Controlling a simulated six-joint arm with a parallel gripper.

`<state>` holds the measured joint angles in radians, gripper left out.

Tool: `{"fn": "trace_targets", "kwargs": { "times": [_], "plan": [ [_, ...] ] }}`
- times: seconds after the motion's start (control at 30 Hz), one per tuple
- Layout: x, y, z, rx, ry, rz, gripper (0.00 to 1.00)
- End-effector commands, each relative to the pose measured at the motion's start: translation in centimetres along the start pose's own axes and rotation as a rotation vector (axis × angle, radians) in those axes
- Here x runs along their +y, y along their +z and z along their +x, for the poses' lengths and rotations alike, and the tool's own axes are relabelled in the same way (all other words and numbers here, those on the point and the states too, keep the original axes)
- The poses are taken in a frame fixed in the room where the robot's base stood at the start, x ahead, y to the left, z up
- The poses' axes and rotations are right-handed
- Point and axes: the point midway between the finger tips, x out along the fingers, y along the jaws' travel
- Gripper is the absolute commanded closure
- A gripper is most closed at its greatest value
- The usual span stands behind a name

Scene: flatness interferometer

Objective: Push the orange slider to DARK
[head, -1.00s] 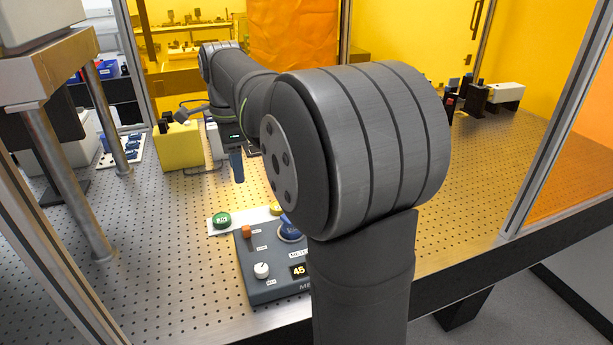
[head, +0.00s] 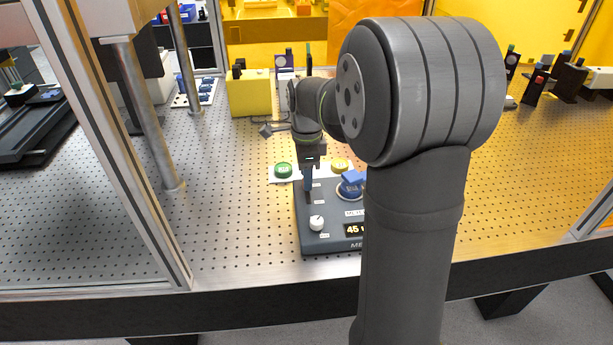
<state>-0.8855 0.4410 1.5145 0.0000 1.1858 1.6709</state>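The dark grey control box (head: 334,241) stands on the perforated table. It carries a white knob (head: 317,223), a blue knob (head: 351,186) and a display reading 45 (head: 354,230). My gripper (head: 308,188) points down over the left part of the box, its blue fingers together in one narrow shape. The fingers cover the place of the orange slider, so the slider is hidden now. I cannot tell whether they touch it.
A green button (head: 283,170) and a yellow button (head: 340,165) sit on a white plate behind the box. A yellow block (head: 249,94) stands farther back. Metal posts rise at the left. My arm hides the box's right side. The table left of the box is clear.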

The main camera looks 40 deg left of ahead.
Motion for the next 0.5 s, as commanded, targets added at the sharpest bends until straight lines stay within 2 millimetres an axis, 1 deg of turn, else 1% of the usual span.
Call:
{"fn": "trace_targets", "kwargs": {
  "times": [0.03,0.13,0.43,0.5],
  "plan": [
    [0.04,0.00,0.49,0.000,0.002,0.000,0.60],
    [0.05,-0.01,1.02,0.000,0.001,0.000,0.60],
    [0.03,0.00,1.19,0.000,0.000,0.000,0.60],
    [0.03,0.00,1.19,0.000,0.000,0.000,0.74]
  ]
}}
